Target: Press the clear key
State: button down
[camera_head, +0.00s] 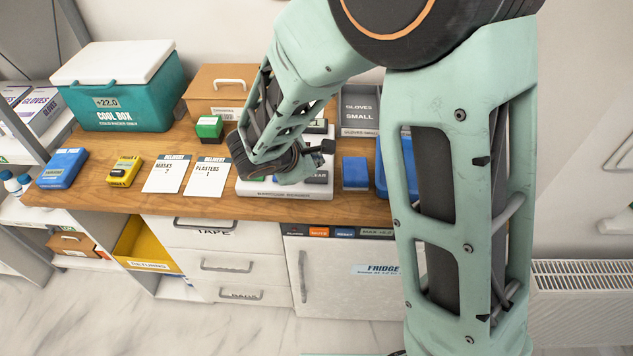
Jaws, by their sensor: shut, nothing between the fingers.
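A low white device (285,191) lies on the wooden counter near its front edge, with a label along its front that is too small to read surely. Dark keys (317,178) show at its right side. My arm covers most of its top, so I cannot tell which key is the clear key. My gripper (322,149) is shut and empty, over the right part of the device. Its fingertips are partly hidden, and I cannot tell whether they touch a key.
On the counter (105,189) stand a teal cool box (130,100), a cardboard box (212,100), a green box (209,128), delivery cards (208,178), a yellow device (124,171) and blue boxes (355,173). A fridge (345,285) is below.

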aim_at(320, 171)
jog(key=shift+f+b, duration=0.8)
jog(key=shift+f, duration=0.3)
dwell(0.6)
jog(key=shift+f+b, duration=0.4)
jog(key=shift+b, duration=0.25)
jog(key=shift+f+b, duration=0.5)
jog(key=shift+b, duration=0.15)
dwell(0.6)
jog(key=shift+r, duration=0.1)
jog(key=shift+r+p, duration=0.6)
jog(key=shift+r, duration=0.25)
jog(key=shift+r+p, duration=1.75)
jog(key=shift+r, duration=0.75)
